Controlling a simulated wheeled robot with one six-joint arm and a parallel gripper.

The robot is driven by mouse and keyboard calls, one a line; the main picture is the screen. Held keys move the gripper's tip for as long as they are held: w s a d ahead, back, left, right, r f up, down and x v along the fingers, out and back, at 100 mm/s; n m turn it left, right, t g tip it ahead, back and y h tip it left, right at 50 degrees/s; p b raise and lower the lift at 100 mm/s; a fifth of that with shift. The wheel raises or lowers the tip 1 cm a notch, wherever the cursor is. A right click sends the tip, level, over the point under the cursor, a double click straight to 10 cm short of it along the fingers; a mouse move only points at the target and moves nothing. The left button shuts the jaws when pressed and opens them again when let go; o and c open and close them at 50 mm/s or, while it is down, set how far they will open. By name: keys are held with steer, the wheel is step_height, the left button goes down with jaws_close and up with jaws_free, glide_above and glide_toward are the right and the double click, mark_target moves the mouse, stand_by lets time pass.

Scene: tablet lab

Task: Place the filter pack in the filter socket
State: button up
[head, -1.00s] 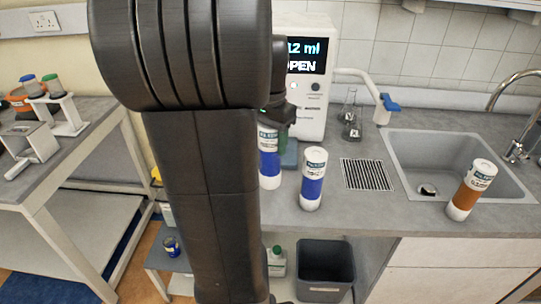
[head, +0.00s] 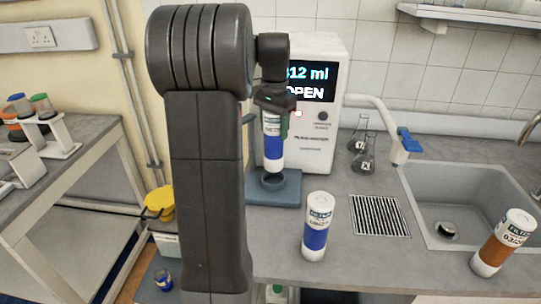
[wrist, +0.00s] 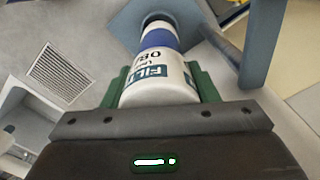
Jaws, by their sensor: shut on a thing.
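My gripper (head: 274,108) is shut on a white filter pack with a blue band (head: 273,150), which hangs upright in the head view. The pack's lower end is just above the round opening of the filter socket (head: 287,190), a blue-grey block in front of the white machine. In the wrist view the pack (wrist: 160,75) sits between green fingers (wrist: 160,88), its far end over the socket base (wrist: 128,25). Whether that end touches the opening is hard to tell. A second blue-banded filter pack (head: 316,228) stands on the counter, and a brown-banded one (head: 502,243) stands at the right.
The white machine (head: 318,150) behind the socket displays "OPEN". Flasks (head: 364,155), a tap with a blue end (head: 408,140), a drain grate (head: 379,216) and a sink (head: 480,185) are to the right. A side table with a rack (head: 50,130) is at the left.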

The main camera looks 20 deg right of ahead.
mark_target(274, 145)
steer(key=shift+f, duration=3.2)
steer(key=shift+f, duration=0.15)
steer(key=o, duration=1.3)
step_height(274, 145, up, 12)
steer(key=shift+r, duration=0.2)
